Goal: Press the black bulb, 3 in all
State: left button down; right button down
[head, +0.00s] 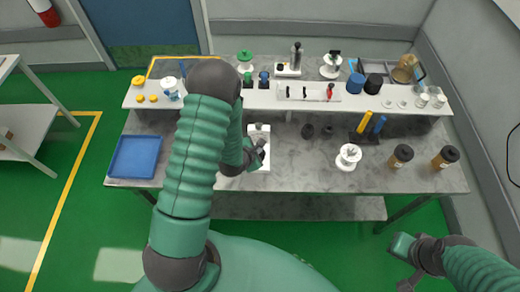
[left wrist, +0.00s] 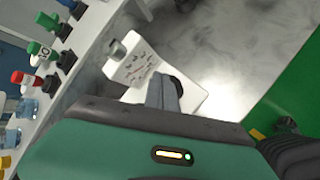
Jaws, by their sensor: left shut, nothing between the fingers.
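A white board (head: 262,180) lies on the grey bench, and it also shows in the left wrist view (left wrist: 190,101). It bears a printed panel and a grey fitting (left wrist: 117,48) at its far end. A dark rounded piece (left wrist: 179,86), which looks like the black bulb, shows partly behind my finger in the left wrist view. My left gripper (head: 260,146) is shut and empty over the board, close to that piece; I cannot tell whether they touch. The gripper hides the bulb in the head view. My right gripper (head: 408,284) hangs low right, off the bench; its fingers are unclear.
A blue tray (head: 136,157) lies at the bench's left. A raised shelf (head: 230,99) behind carries several small items. A white spool-like piece (head: 348,157) and brown-bodied jars (head: 401,156) stand to the right. The bench front between board and spool is clear.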

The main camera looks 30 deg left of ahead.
pick_arm(q)
jog(key=shift+a+r, duration=0.1)
jog(key=shift+r, duration=0.3)
notch_tip(320, 180, up, 5)
jog(key=p, duration=0.4)
jog(key=shift+r+p, duration=0.1)
jog(key=shift+p, duration=0.2)
dwell(2.1)
